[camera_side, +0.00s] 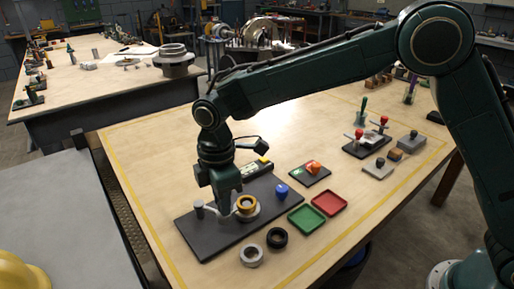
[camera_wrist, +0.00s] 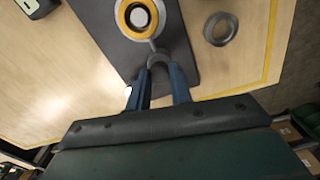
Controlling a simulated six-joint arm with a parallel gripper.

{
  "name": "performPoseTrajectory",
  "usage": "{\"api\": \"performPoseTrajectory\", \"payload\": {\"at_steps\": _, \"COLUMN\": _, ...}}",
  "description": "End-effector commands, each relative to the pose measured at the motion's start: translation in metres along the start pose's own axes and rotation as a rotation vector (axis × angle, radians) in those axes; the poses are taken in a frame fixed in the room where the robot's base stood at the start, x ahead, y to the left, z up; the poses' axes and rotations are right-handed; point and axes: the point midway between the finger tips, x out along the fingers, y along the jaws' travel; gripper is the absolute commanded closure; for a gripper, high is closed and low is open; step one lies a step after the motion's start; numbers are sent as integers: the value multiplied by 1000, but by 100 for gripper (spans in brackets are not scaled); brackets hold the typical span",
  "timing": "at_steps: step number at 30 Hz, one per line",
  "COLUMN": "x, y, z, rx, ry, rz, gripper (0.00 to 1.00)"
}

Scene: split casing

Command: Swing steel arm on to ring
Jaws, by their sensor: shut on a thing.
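A black base plate (camera_side: 215,235) lies on the bench, with an orange-yellow ring (camera_side: 246,204) on a pale round seat. The ring also shows at the top of the wrist view (camera_wrist: 124,16), around a pale centre. A steel post (camera_side: 199,209) stands at the plate's left end. My gripper (camera_side: 223,210) is low over the plate, between post and ring. In the wrist view its blue fingers (camera_wrist: 159,75) are shut on a curved grey steel piece, apparently the steel arm (camera_wrist: 157,60), just beside the ring. The fingers hide part of it.
A blue knob (camera_side: 282,190) is on the plate's right part. A grey ring (camera_side: 251,255) and a black ring (camera_side: 277,237) lie in front. Green (camera_side: 306,219) and red (camera_side: 330,203) trays lie to the right. A small board (camera_side: 310,174) lies behind them.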

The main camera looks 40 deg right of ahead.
Motion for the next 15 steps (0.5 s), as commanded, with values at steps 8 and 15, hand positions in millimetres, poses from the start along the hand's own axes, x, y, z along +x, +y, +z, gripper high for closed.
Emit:
{"api": "performPoseTrajectory", "payload": {"at_steps": 8, "x": -1, "y": 2, "z": 1, "rx": -26, "ry": 1, "rz": 2, "gripper": 100}}
{"api": "performPoseTrajectory", "payload": {"at_steps": 15, "x": -1, "y": 2, "z": 2, "rx": -24, "ry": 1, "rz": 2, "gripper": 77}}
